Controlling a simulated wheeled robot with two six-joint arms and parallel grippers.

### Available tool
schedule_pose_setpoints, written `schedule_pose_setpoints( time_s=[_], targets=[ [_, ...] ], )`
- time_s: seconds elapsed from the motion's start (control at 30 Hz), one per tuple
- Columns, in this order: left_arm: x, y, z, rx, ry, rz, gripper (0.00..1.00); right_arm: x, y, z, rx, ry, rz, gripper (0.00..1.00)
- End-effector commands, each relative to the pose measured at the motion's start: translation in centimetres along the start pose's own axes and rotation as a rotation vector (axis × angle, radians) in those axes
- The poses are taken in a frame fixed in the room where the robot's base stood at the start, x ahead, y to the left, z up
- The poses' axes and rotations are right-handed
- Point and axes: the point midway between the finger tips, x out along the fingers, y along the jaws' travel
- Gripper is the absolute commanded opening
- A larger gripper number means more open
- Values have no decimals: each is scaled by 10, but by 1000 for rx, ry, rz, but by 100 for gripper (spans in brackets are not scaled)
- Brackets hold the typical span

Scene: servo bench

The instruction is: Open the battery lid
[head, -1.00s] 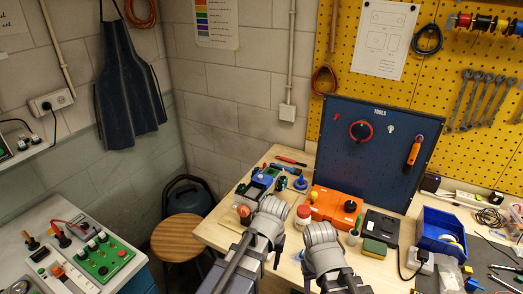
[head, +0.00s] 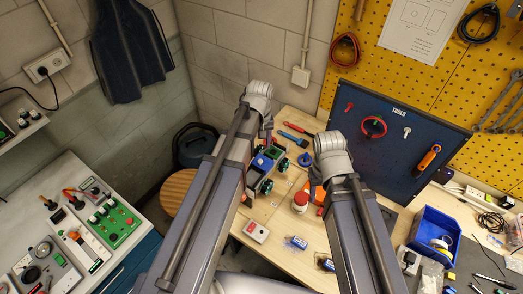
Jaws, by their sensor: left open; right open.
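I cannot pick out a battery lid for certain. A small white device with a red mark (head: 257,232) lies on the wooden bench, right of my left forearm. Two small blue-and-white items (head: 297,242) lie near it, one partly behind my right forearm. My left gripper (head: 267,137) is open above the back left of the bench, by a blue and green device (head: 263,163). My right gripper (head: 320,168) is open, its fingers mostly hidden by its wrist, over an orange case (head: 317,193) that is largely covered. Neither gripper visibly holds anything.
A red-lidded jar (head: 300,201) and a blue domed item (head: 306,160) stand between the arms. A dark tool panel (head: 400,125) rises behind. A blue bin (head: 436,232) stands right. Bare wood (head: 275,215) shows between the forearms.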

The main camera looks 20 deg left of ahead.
Motion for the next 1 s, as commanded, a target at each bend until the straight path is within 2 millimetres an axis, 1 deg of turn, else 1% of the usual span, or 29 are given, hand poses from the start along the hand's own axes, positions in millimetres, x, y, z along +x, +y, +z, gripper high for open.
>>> schedule_pose_setpoints(
  time_s=[0.17, 0.27, 0.37, 0.7, 0.8, 1.0],
  targets=[
    [7, 0, 0, 1, 0, 0, 53, 7, -1, 0, -1, 0, 0, 50],
    [14, 0, 0, 1, 0, 0, 53, 14, -1, -1, -2, 1, 0, 50],
    [24, 0, 0, 2, 0, 0, 53, 24, -2, -2, -3, 1, 1, 50],
    [67, 0, 0, 2, 0, 0, 53, 67, -6, -5, -1, 3, 1, 50],
    [75, 0, 0, 2, 0, 0, 53, 75, -7, -5, 0, 3, 1, 50],
    [79, 0, 0, 2, 0, 0, 53, 79, -7, -6, 1, 4, 1, 50]
  ],
)
